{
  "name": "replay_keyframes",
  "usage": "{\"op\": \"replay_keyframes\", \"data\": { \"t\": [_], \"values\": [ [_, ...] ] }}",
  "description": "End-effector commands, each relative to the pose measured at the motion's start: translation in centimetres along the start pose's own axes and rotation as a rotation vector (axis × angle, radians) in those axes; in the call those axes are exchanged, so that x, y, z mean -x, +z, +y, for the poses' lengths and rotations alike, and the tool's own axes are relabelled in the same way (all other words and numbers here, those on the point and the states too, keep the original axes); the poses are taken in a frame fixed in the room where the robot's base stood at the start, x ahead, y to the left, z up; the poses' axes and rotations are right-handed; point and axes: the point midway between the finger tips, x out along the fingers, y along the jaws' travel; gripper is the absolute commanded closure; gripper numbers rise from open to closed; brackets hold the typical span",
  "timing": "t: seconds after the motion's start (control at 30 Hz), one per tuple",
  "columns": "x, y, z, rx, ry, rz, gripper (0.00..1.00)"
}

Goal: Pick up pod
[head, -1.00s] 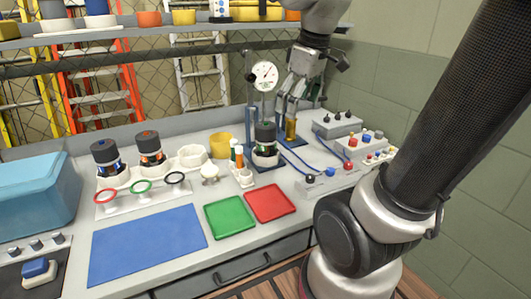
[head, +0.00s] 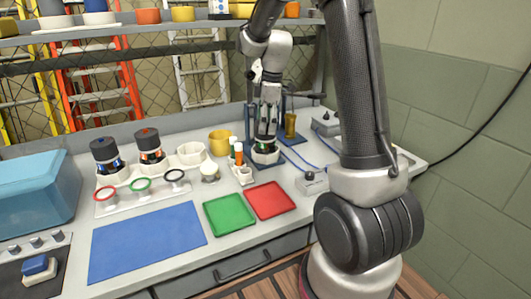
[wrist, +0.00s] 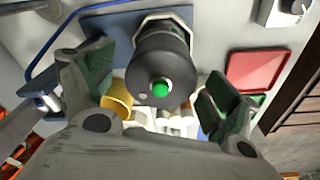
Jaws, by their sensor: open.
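A dark cylindrical pod with a green button on its top (wrist: 165,50) stands upright between my gripper's spread fingers in the wrist view. In the head view it is mostly hidden by the gripper and sits in a white holder (head: 265,157) on a blue base. My gripper (head: 266,127) is open and points down around the pod's upper part. In the wrist view the gripper (wrist: 155,90) shows gaps between the fingers and the pod.
A yellow cup (head: 220,143) and orange- and white-topped vials (head: 239,155) stand just left of the pod. Green (head: 229,214) and red (head: 270,200) trays and a blue mat (head: 147,242) lie in front. An amber cylinder (head: 290,125) and cables are behind right.

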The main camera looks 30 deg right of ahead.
Motion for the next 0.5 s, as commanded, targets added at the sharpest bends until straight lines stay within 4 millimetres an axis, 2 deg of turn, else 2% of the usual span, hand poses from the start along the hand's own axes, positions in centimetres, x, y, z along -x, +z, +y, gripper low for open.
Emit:
{"op": "replay_keyframes", "data": {
  "t": [0.1, 0.33, 0.37, 0.5],
  "values": [
    [-1.26, 0.06, -0.08, -0.001, -0.002, -0.001, 0.12],
    [-1.47, 0.04, -0.04, -0.001, 0.001, 0.0, 0.12],
    [-1.47, 0.05, -0.04, -0.001, 0.001, 0.0, 0.14],
    [-1.45, 0.05, -0.04, -0.001, 0.001, 0.0, 0.39]
  ]
}}
